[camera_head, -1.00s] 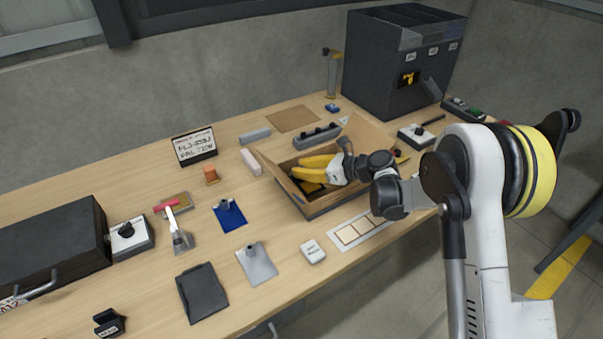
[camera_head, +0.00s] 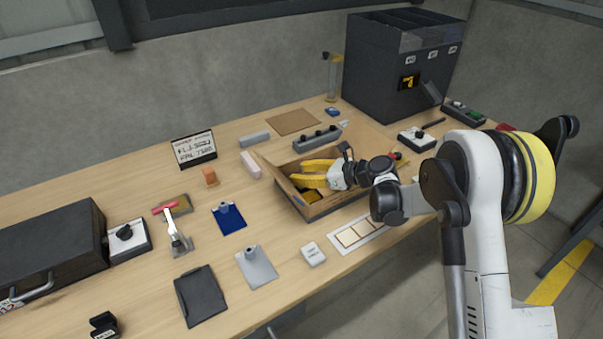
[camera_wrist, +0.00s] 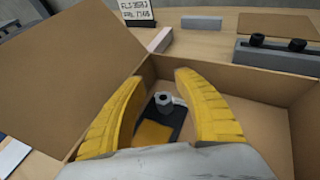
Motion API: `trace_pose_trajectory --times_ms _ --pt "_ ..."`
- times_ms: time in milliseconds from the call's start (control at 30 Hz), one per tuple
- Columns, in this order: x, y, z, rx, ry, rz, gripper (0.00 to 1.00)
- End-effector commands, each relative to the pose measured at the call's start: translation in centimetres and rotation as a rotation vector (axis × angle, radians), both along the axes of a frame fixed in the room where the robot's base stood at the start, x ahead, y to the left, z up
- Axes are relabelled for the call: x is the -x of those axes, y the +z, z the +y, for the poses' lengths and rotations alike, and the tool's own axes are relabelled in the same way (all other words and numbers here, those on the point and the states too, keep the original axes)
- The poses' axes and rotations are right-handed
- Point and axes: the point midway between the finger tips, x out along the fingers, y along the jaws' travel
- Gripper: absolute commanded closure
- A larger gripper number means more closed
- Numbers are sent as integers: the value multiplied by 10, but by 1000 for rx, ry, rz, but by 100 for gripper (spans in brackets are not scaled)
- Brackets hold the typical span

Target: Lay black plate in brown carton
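The brown carton (camera_head: 325,207) stands open on the table, its flaps spread; it also fills much of the wrist view (camera_wrist: 255,84). My gripper (camera_head: 304,174) is over and partly inside the carton. In the wrist view, its two yellow fingers (camera_wrist: 167,85) are spread, with a gap between them. Between them, lower in the carton, a black plate (camera_wrist: 178,114) with a grey upright knob (camera_wrist: 163,99) shows. An orange-yellow patch lies at its near side. The fingers look apart from the knob. The plate's near part is hidden by my gripper.
A blue plate (camera_head: 232,222) and a silver plate (camera_head: 262,270), each with a knob, lie left of the carton. A flat black item (camera_head: 201,296) lies at the front left. A grey knobbed bar (camera_head: 317,138) stands close behind the carton. A dark feeder box (camera_head: 385,80) stands at the back right.

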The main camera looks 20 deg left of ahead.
Motion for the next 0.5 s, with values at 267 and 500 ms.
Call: trace_pose_trajectory --times_ms 267,500 --pt "4 1 -1 11 8 1 63" --pt "9 27 -42 7 0 0 63"
